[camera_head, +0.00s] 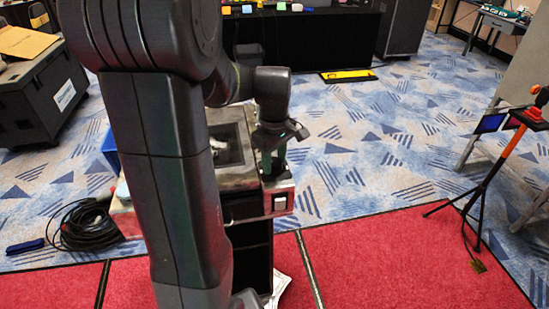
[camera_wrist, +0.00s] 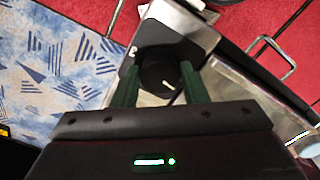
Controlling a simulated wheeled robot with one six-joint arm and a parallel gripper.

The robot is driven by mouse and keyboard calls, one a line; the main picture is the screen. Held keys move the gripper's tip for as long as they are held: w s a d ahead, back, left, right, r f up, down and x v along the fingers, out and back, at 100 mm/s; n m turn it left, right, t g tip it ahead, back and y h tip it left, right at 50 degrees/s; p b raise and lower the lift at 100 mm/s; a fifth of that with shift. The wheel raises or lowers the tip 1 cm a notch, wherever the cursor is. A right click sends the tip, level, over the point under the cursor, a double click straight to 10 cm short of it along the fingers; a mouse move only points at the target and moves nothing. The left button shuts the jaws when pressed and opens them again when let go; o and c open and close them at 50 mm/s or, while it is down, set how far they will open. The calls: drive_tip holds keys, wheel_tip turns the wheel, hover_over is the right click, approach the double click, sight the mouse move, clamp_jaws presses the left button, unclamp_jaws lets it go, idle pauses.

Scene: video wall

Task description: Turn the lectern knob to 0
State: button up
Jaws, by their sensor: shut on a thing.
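The black lectern knob (camera_wrist: 158,68) shows in the wrist view on a silver and dark panel (camera_wrist: 190,28). A short white pointer line on the knob slants toward the lower right of that view. My gripper (camera_wrist: 160,78) is shut on the knob, with one green finger on each side of it. I cannot read a 0 or a scale around the knob. In the head view my gripper (camera_head: 271,165) reaches down at the right side of the lectern (camera_head: 233,181). The knob is hidden there behind the gripper and arm.
My arm covers much of the head view's left middle. A coiled black cable (camera_head: 86,226) lies left of the lectern. A tripod stand (camera_head: 486,185) is at the right, and a black case (camera_head: 40,100) at the upper left. Red carpet (camera_head: 390,260) in front is mostly clear.

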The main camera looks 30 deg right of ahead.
sight(274, 161)
drive_tip(key=shift+r+n, duration=0.1)
drive_tip(key=shift+n, duration=0.8)
drive_tip(key=o, duration=1)
drive_tip(key=shift+c, duration=0.2)
wheel_tip(274, 161, up, 14)
drive_tip(key=shift+b, duration=0.3)
drive_tip(key=shift+f, duration=0.2)
